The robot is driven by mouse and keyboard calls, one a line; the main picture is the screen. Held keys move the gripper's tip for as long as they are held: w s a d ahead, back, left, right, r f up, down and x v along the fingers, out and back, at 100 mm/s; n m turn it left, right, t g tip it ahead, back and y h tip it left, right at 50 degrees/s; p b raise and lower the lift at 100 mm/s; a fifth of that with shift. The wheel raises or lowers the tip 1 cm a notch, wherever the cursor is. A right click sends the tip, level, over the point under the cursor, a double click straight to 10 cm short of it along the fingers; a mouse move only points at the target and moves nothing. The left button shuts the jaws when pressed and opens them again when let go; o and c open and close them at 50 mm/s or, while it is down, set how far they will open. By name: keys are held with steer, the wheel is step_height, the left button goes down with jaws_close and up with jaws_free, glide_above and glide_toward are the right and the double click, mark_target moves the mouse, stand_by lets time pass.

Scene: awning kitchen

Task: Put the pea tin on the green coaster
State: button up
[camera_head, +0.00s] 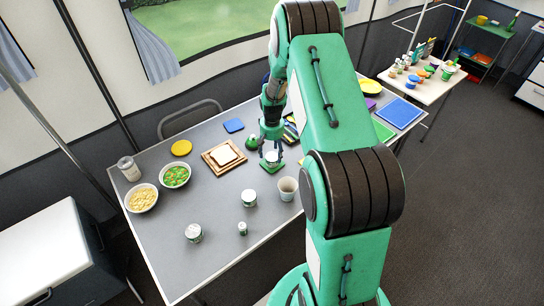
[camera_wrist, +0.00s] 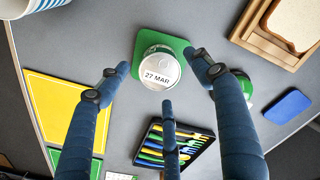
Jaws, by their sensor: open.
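A tin (camera_wrist: 158,73) with a pale lid marked "27 MAR" stands upright on the green coaster (camera_wrist: 147,40) in the wrist view. The tin (camera_head: 272,156) and the coaster (camera_head: 270,170) also show near the middle of the table in the head view. The side label is too small or hidden to confirm peas. My gripper (camera_head: 271,142) is just above the tin, pointing down. In the wrist view its blue fingers (camera_wrist: 165,82) are spread around the tin with gaps, holding nothing.
A bread slice on a wooden board (camera_head: 209,162) lies left of the coaster, a green round object (camera_head: 252,143) close beside it. A striped cup (camera_head: 288,189), a white tin (camera_head: 249,198) and another tin (camera_head: 194,233) stand nearer. A cutlery tray (camera_wrist: 152,142) lies beyond.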

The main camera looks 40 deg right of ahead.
step_height(320, 180, up, 8)
steer(key=p, duration=0.1)
steer(key=shift+f, duration=0.2)
stand_by(0.6)
step_height(320, 180, up, 17)
steer(key=n+t, duration=0.1)
glide_above(272, 157)
steer(key=s+a, duration=0.1)
steer(key=a, duration=0.8)
steer(key=s+a+r+n+t, duration=0.1)
steer(key=s+a+r, duration=0.25)
steer(key=r, duration=0.25)
steer(key=s+a+r+n+t, duration=0.1)
steer(key=s+a+r, duration=0.2)
steer(key=a+r, duration=0.3)
steer(key=s+a+r+t, duration=0.1)
steer(key=s+a+r, duration=0.2)
steer(key=s, duration=0.4)
steer(key=s+a+r+n, duration=0.1)
steer(key=s+a+r, duration=0.3)
steer(key=s, duration=0.4)
steer(key=s+a+r+n+t, duration=0.1)
steer(key=s+a+r, duration=0.2)
steer(key=s+a, duration=0.2)
steer(key=s, duration=0.3)
steer(key=shift+s+a+r+t, duration=0.2)
steer(key=shift+a+r+t, duration=0.1)
steer(key=shift+a+r, duration=0.05)
